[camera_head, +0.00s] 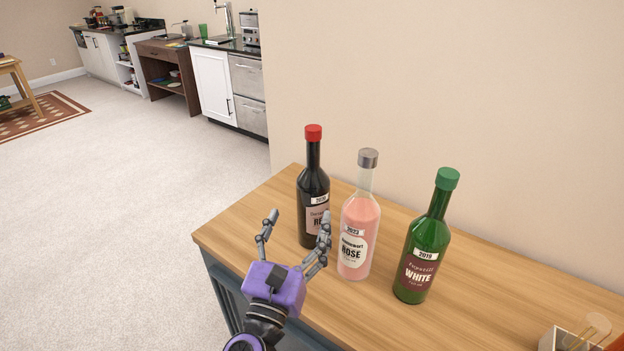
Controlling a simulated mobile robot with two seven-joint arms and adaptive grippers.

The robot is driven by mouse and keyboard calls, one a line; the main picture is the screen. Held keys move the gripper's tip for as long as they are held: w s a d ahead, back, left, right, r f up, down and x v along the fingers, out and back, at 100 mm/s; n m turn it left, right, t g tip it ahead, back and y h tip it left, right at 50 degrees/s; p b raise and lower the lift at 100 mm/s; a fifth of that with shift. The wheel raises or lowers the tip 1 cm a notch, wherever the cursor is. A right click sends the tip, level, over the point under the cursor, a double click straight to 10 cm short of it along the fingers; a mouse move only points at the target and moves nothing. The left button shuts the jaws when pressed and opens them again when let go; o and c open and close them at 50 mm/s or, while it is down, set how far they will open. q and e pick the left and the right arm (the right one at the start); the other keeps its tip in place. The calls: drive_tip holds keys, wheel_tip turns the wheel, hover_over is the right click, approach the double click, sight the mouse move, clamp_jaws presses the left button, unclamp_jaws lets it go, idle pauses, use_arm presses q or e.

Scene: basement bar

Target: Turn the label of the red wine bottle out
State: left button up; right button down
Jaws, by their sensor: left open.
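The red wine bottle (312,190) is dark with a red cap and stands upright at the left of a row of three on the wooden cabinet top (245,226). I cannot tell whether a finger touches the bottle. My right gripper is not in view.
The pink rosé bottle (359,226) stands close to the right of the red one, near my gripper's right finger. The green white-wine bottle (427,240) stands further right. A wall rises behind.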

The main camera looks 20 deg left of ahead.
sight(308, 197)
use_arm(q)
drive_tip(key=p+x, duration=0.2)
drive_tip(key=x, duration=0.7)
drive_tip(key=shift+r, duration=0.1)
drive_tip(key=shift+x, duration=0.85)
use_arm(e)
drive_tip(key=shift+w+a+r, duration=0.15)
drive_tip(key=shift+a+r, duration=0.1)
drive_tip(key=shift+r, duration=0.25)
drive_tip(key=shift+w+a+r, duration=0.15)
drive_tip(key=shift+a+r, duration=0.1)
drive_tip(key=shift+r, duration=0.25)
